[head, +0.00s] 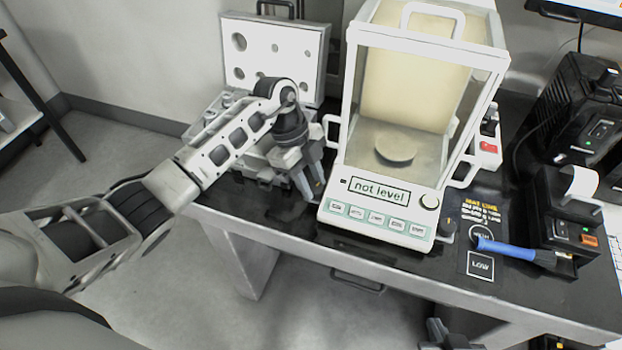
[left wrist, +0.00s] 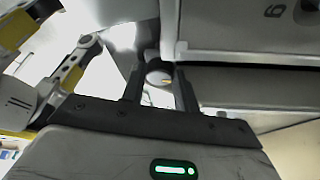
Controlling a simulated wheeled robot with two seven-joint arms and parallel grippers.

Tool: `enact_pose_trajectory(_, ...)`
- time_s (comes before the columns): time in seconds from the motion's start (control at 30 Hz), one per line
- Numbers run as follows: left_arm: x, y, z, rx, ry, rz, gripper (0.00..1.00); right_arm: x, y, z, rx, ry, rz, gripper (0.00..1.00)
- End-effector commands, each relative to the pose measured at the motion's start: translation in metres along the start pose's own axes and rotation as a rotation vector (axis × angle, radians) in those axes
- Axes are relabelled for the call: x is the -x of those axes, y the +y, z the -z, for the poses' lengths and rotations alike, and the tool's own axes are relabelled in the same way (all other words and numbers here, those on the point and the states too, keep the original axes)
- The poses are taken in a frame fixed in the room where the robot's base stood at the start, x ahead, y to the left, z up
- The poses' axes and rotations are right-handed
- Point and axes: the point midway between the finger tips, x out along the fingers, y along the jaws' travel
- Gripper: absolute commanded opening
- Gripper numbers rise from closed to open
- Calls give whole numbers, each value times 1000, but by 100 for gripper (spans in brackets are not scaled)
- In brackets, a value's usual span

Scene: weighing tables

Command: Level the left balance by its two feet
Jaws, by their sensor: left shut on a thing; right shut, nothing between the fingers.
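The left balance (head: 379,192) has a glass draft shield and a round pan (head: 396,148); its display reads "not level". My left gripper (head: 312,190) is at its front left corner, fingers pointing down. In the left wrist view my left gripper (left wrist: 158,88) is shut on the balance's left foot (left wrist: 157,72), a round grey knob with an orange mark. That foot is hidden by the fingers in the head view. The right foot (head: 447,229) shows as a dark knob at the front right corner. My right gripper (head: 450,334) is shut and empty, low at the bottom edge, away from the balance.
A white weight case (head: 273,55) with an open lid stands left of the balance, behind my left arm. On the right, a blue-handled brush (head: 505,249) lies across printed labels (head: 480,265) beside a black printer (head: 563,222). The table's front edge (head: 400,290) is clear.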

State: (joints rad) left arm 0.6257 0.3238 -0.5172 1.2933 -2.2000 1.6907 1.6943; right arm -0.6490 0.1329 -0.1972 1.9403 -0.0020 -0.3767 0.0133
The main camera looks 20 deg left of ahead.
Motion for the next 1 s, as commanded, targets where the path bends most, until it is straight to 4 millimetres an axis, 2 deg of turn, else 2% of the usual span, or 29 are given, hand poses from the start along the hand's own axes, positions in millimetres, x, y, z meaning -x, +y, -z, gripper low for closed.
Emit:
enact_pose_trajectory(0.03, 1, 0, 0, 0, 1, 1, 7, 0, 0, 1, 0, 1, 0, 0)
enact_pose_trajectory(0.07, 1, 0, 0, 0, 1, 1, 33, 0, 0, 1, 0, 1, 0, 0)
enact_pose_trajectory(0.13, 1, 0, 0, 1, 1, 2, 52, 0, 0, 1, 0, 2, 0, 0)
enact_pose_trajectory(0.43, 1, 0, 0, 2, 0, 2, 52, 0, 0, 2, 0, 4, 1, 0)
enact_pose_trajectory(0.57, 12, -1, 0, 1, -1, 4, 52, 0, 0, 1, 0, 5, 1, 0)
enact_pose_trajectory(0.67, 28, -1, -1, 0, -3, 6, 52, -1, -1, 0, 0, 6, 2, 0)
enact_pose_trajectory(1.0, 110, -1, -1, 1, -4, 8, 52, -6, -2, -4, -2, 8, 6, 0)
